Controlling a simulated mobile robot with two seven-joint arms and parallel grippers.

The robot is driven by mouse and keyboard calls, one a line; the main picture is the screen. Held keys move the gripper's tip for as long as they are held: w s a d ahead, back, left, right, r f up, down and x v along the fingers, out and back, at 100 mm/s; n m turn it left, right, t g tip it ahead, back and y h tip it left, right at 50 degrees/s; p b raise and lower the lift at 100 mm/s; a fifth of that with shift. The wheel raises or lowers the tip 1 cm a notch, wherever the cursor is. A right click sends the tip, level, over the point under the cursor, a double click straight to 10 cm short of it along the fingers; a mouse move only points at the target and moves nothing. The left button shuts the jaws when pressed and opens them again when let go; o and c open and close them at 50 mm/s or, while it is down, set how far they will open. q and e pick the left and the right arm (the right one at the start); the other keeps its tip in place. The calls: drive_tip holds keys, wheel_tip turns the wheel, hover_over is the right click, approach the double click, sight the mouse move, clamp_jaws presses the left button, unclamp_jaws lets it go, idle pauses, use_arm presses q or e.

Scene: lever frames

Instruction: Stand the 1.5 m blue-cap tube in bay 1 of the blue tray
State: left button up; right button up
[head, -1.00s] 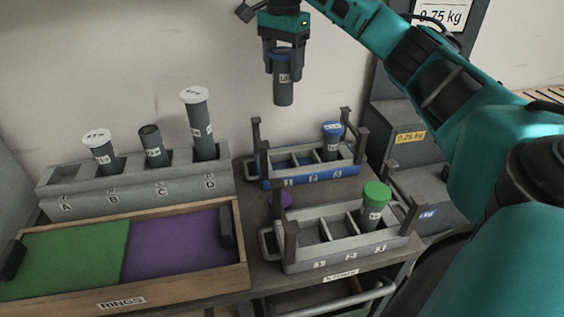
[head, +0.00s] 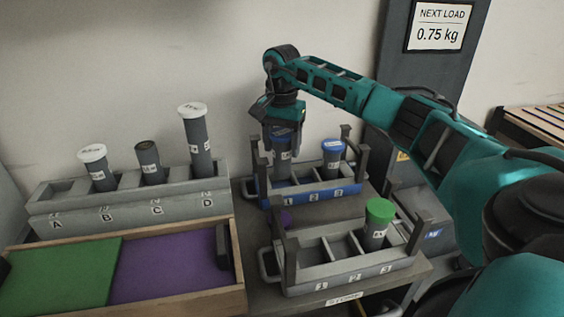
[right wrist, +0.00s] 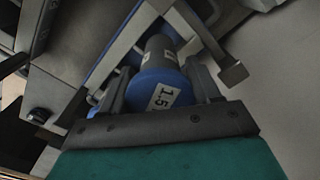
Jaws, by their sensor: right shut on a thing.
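The 1.5 m blue-cap tube (head: 281,158) is dark grey and roughly upright, with its lower end at bay 1 of the blue tray (head: 315,194). The tray's front wall hides its foot, so I cannot tell whether it rests on the bay floor. My right gripper (head: 284,133) is shut around its top from above. In the right wrist view the blue cap (right wrist: 158,92), marked "1.5", sits between the fingers. Another blue-cap tube (head: 332,157) stands in bay 3; bay 2 looks empty. My left gripper is not in view.
Upright posts stand at the blue tray's ends, close to my gripper. A grey tray (head: 345,278) in front holds a green-cap tube (head: 377,223) in bay 3.

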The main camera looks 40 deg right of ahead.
sight(282, 160)
drive_tip(key=shift+f, duration=2.4)
drive_tip(key=shift+f, duration=0.1)
drive_tip(key=o, duration=1.1)
wheel_tip(282, 160, up, 12)
drive_tip(key=shift+r+p, duration=0.15)
drive_tip(key=shift+p, duration=0.2)
